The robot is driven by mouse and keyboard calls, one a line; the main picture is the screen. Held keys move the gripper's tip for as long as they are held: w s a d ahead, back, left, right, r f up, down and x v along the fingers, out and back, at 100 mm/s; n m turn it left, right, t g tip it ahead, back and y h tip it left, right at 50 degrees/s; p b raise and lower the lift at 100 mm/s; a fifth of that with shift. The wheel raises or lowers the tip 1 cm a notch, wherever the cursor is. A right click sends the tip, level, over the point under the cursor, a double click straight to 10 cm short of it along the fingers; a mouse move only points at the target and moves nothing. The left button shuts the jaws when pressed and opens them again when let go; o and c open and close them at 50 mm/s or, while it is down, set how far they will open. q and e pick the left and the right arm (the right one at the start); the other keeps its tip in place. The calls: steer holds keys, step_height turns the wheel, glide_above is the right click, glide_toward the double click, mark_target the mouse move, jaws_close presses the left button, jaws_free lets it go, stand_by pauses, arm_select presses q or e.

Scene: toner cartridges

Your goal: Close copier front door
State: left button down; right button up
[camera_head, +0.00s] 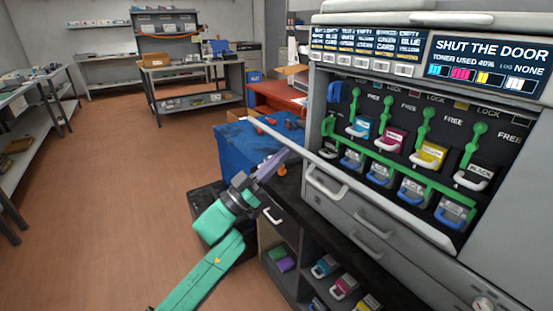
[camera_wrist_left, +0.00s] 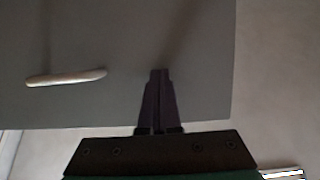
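The grey copier (camera_head: 500,120) stands at the right with its front bay uncovered and several coloured cartridges showing. Its screen (camera_head: 490,62) reads "SHUT THE DOOR". A thin pale strip (camera_head: 300,147) juts out left from below the bay; it looks like the open front door seen nearly edge-on. My left gripper (camera_head: 278,162) is just below this strip, its dark fingers together and empty. In the left wrist view, the fingers (camera_wrist_left: 158,72) point at a grey panel (camera_wrist_left: 90,40) with a pale handle (camera_wrist_left: 66,77). I cannot tell whether they touch it. My right gripper is not in view.
Drawers with pale handles (camera_head: 372,226) lie under the bay. A dark shelf unit (camera_head: 296,266) below holds several cartridges. A blue bin (camera_head: 245,143) stands behind my left gripper. The brown floor (camera_head: 110,170) at the left is clear.

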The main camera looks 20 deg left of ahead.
arm_select(q)
steer(key=w+r+p, duration=0.1)
steer(key=w+d+r, duration=0.1)
steer(key=r, duration=0.1)
steer(key=w+d+r+p, duration=0.1)
steer(key=shift+d+r+p, duration=0.15)
steer(key=shift+r+p, duration=0.1)
steer(key=shift+p, duration=0.05)
steer(key=shift+w+d, duration=0.15)
steer(key=shift+w, duration=0.05)
steer(key=shift+f, duration=0.1)
steer(key=shift+s, duration=0.1)
steer(key=x, duration=0.6)
steer(key=shift+p, duration=0.35)
steer(key=shift+d, duration=0.1)
